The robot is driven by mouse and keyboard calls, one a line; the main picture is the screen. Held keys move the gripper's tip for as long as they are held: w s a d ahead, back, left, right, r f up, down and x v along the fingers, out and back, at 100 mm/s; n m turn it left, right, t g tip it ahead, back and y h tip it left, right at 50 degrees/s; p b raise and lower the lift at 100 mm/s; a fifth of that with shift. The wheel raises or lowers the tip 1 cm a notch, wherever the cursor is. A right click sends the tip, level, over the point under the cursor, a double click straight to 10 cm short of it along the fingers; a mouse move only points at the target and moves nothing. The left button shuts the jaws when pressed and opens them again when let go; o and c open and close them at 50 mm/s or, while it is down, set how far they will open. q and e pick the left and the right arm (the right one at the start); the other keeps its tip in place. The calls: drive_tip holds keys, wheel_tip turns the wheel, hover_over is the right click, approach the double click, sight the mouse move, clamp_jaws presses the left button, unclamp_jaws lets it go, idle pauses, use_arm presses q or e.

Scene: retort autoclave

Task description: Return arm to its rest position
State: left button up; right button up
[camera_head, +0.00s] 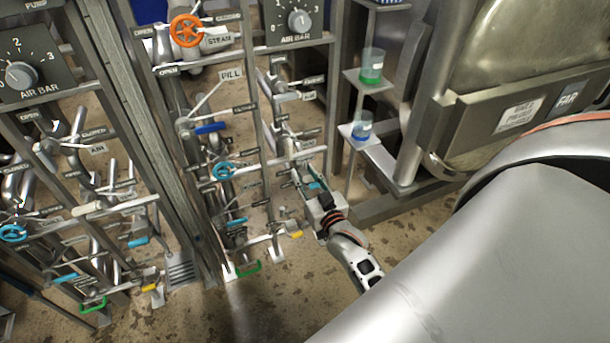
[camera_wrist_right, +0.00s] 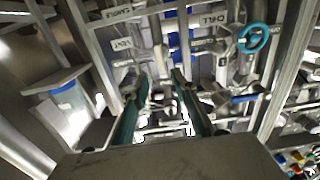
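My right arm (camera_head: 470,270) comes in large from the lower right of the head view. Its gripper (camera_head: 314,186) is in front of the right-hand pipe rack, near the lower pipes. In the right wrist view the two greenish fingers of the right gripper (camera_wrist_right: 158,105) stand apart, with pipework visible between them and nothing held. I cannot tell whether a finger touches a pipe. My left gripper is not in view.
Pipe racks hold an orange valve wheel (camera_head: 186,31), a cyan wheel (camera_head: 223,172) and an air dial (camera_head: 298,20). Shelves with a green beaker (camera_head: 371,66) and a blue beaker (camera_head: 362,126) stand close right of the gripper. A steel vessel (camera_head: 520,50) is farther right. Some floor (camera_head: 300,285) is clear.

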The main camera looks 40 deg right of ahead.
idle(0.5)
drive_tip(key=s+a+f+n+g+y, duration=0.2)
drive_tip(key=s+a+f, duration=0.2)
drive_tip(key=s+a, duration=0.2)
drive_tip(key=s+a+f+n+g+y, duration=0.2)
drive_tip(key=s+a+f, duration=0.2)
drive_tip(key=s+a, duration=0.3)
drive_tip(key=s+a+f+n+g+y+p, duration=0.1)
drive_tip(key=s+a+f+n+g+y, duration=0.1)
drive_tip(key=s+a, duration=0.5)
drive_tip(key=s+f+n+y, duration=0.1)
drive_tip(key=s+f, duration=0.1)
drive_tip(key=s, duration=0.1)
drive_tip(key=shift+s+f+g, duration=0.15)
drive_tip(key=shift+f+g, duration=0.25)
